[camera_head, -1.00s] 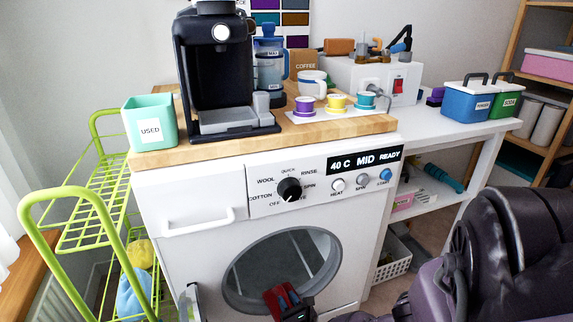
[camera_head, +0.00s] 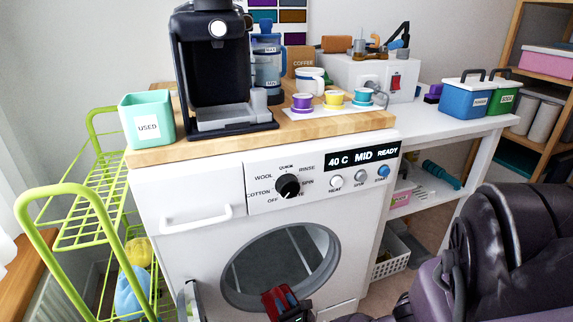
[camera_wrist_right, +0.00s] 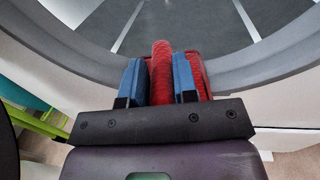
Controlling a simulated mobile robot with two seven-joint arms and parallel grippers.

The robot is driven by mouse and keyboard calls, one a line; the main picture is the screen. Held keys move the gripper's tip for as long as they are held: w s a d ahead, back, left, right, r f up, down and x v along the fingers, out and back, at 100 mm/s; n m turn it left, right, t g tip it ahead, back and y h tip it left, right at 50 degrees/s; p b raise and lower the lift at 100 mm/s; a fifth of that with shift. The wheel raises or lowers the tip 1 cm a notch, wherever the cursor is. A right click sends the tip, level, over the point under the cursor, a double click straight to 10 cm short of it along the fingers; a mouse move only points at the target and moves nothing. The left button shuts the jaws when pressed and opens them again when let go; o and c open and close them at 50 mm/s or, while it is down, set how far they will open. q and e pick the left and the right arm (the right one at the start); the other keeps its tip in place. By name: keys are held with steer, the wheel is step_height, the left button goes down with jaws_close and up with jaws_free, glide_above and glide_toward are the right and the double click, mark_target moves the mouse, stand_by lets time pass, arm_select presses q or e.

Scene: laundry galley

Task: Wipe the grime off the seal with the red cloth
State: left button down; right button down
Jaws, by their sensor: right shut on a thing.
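The red cloth (camera_head: 275,302) is at the lower front of the washing machine's round opening. My right gripper (camera_wrist_right: 160,78) is shut on the cloth, with red fabric showing between and to the right of its blue fingers in the wrist view (camera_wrist_right: 161,58). The grey seal (camera_head: 226,268) rings the opening, and its lower rim (camera_wrist_right: 232,76) is just beyond the fingers in the wrist view. The cloth overlaps the lower rim in view; I cannot tell whether it touches. No grime stands out on the visible seal. My left gripper is not in view.
The white washing machine (camera_head: 190,190) has a wooden top (camera_head: 210,145) carrying a coffee machine (camera_head: 217,60) and cups. A green wire cart (camera_head: 90,215) stands close on the left. A white basket (camera_head: 393,262) sits on the right, under the side bench (camera_head: 470,128).

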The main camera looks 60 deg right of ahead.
mark_target(282, 294)
steer(key=shift+b+x, duration=0.3)
steer(key=shift+x, duration=0.85)
steer(key=shift+w, duration=0.45)
steer(key=shift+x, duration=1.15)
steer(key=shift+s+d, duration=0.35)
steer(key=shift+d, duration=0.1)
steer(key=shift+p+v, duration=0.35)
steer(key=shift+v, duration=0.6)
steer(key=shift+w+a+p+v, duration=0.1)
steer(key=shift+a+p+v, duration=0.1)
steer(key=shift+v, duration=0.75)
steer(key=shift+w+a+p+v, duration=0.15)
steer(key=shift+a+v, duration=0.05)
steer(key=shift+v, duration=0.8)
steer(key=shift+s+d, duration=0.65)
steer(key=shift+d, duration=0.15)
steer(key=shift+w+d+b, duration=0.65)
steer(key=shift+w+d, duration=0.3)
steer(key=shift+d, duration=0.15)
steer(key=shift+x, duration=1.45)
steer(key=shift+d, duration=0.25)
steer(key=shift+s, duration=0.1)
